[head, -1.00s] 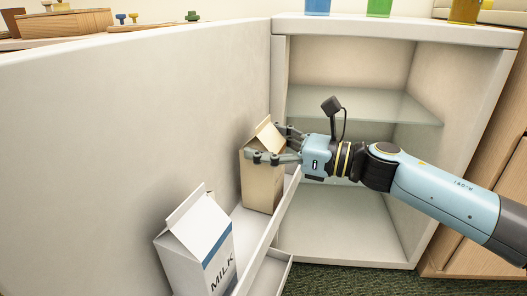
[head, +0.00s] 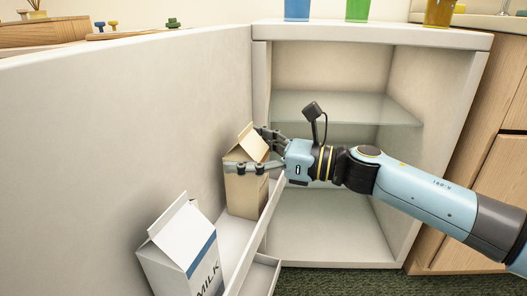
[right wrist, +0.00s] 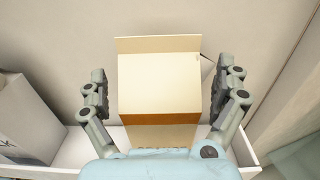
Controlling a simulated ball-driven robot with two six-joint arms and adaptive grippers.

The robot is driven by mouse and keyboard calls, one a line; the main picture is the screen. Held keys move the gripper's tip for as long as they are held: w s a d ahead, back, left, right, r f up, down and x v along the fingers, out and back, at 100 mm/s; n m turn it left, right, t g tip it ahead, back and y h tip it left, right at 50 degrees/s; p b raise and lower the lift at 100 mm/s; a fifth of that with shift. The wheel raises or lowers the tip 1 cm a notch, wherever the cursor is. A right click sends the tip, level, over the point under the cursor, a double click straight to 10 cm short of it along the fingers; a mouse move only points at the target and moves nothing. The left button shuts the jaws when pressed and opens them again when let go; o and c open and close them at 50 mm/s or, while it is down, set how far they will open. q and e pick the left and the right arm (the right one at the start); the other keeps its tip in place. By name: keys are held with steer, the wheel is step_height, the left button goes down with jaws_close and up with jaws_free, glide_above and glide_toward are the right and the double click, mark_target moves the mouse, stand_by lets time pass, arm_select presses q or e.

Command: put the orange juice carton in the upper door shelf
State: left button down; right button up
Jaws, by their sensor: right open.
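The tan carton (head: 246,192), taken as the orange juice carton, stands upright in the upper door shelf (head: 262,232), close to the door's inner wall. It also shows in the right wrist view (right wrist: 159,88); the lettering low on its face is mostly hidden. My right gripper (head: 245,150) is open, with a finger on either side of the carton. In the right wrist view (right wrist: 162,77) gaps show between both fingers and the carton. My left gripper is not in view.
A white milk carton (head: 185,250) stands nearer in the same door shelf. Another shelf edge (head: 263,275) lies below. The open fridge has a glass shelf (head: 345,107) and looks empty. Blue (head: 297,9), green (head: 358,10) and amber (head: 440,12) vessels stand on top.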

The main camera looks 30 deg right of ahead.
steer(key=p+v, duration=0.1)
steer(key=v, duration=0.4)
steer(key=p+v, duration=0.1)
steer(key=v, duration=0.1)
steer(key=shift+s+d+r+p, duration=0.25)
steer(key=shift+s+r+p, duration=0.05)
steer(key=s+d+f+m+g+h+p, duration=0.15)
steer(key=s+d+f+m+h, duration=0.35)
steer(key=f+m, duration=0.75)
steer(key=s+d+f+m+g+h+p, duration=0.1)
steer(key=s+d+f+m+g+h, duration=0.2)
steer(key=s+f+m+h, duration=0.9)
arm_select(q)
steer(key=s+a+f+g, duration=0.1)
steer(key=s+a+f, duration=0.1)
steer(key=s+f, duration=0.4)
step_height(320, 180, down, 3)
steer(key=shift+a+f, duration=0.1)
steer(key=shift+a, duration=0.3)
arm_select(e)
steer(key=s+a+f+m+g+y, duration=0.2)
steer(key=s+a+f+m+g, duration=0.2)
steer(key=s+m, duration=0.3)
steer(key=s+a+f+m+g+y, duration=0.3)
steer(key=s+m, duration=0.5)
steer(key=m, duration=0.3)
steer(key=shift+a+f+g, duration=0.55)
steer(key=shift+f+g, duration=0.2)
steer(key=shift+g, duration=0.4)
